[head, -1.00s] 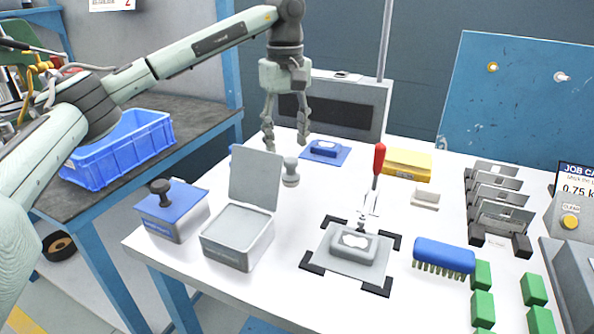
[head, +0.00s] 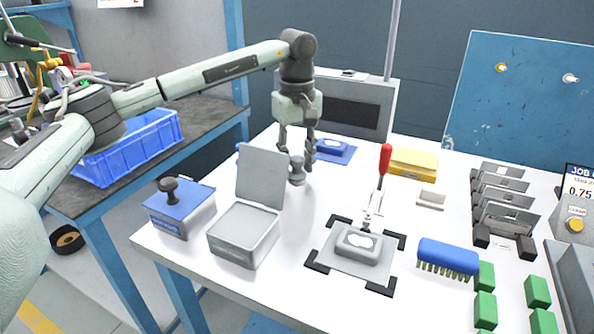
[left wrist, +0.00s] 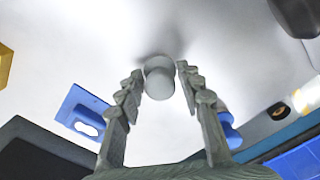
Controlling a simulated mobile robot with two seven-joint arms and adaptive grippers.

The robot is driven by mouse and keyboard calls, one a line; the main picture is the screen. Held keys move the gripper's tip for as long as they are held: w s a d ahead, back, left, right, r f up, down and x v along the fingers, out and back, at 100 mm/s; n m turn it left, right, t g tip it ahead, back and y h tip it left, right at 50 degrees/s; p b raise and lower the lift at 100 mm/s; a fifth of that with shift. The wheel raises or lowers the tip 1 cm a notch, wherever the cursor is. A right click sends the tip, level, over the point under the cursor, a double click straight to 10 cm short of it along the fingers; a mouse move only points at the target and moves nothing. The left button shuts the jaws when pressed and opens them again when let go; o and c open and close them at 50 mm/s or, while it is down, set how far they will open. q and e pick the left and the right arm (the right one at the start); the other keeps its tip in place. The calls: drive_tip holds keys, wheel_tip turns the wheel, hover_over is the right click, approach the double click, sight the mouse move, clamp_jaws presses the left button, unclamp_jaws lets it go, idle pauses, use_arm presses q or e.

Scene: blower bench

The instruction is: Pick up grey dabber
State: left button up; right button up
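The grey dabber (head: 297,172) stands on the white bench, just right of the open lid of the grey pad box (head: 240,236). My left gripper (head: 297,158) points down over the dabber, with its fingers open. In the left wrist view the dabber's round top (left wrist: 159,77) lies between the two spread fingertips (left wrist: 159,80), with a small gap on each side. I cannot tell whether either finger touches it. The dabber's upper part is partly hidden by the fingers in the head view. My right gripper is not in view.
A blue pad box (head: 180,210) with a dark-knobbed dabber stands at the left. A blue block on a blue plate (head: 348,156) lies behind my gripper. A red-handled clamp (head: 384,165), fixture and blue brush (head: 447,256) are to the right. Bare bench lies right of the dabber.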

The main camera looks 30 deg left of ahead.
sight(295, 156)
use_arm(q)
clamp_jaws()
drive_tip(key=shift+r, duration=0.25)
drive_tip(key=r, duration=0.4)
drive_tip(key=shift+a+b, duration=0.25)
drive_tip(key=shift+b, duration=0.15)
drive_tip(key=s+a+r, duration=0.2)
drive_tip(key=a+r, duration=0.4)
drive_tip(key=a, duration=0.5)
drive_tip(key=shift+s+r+b, duration=0.3)
drive_tip(key=shift+s, duration=0.05)
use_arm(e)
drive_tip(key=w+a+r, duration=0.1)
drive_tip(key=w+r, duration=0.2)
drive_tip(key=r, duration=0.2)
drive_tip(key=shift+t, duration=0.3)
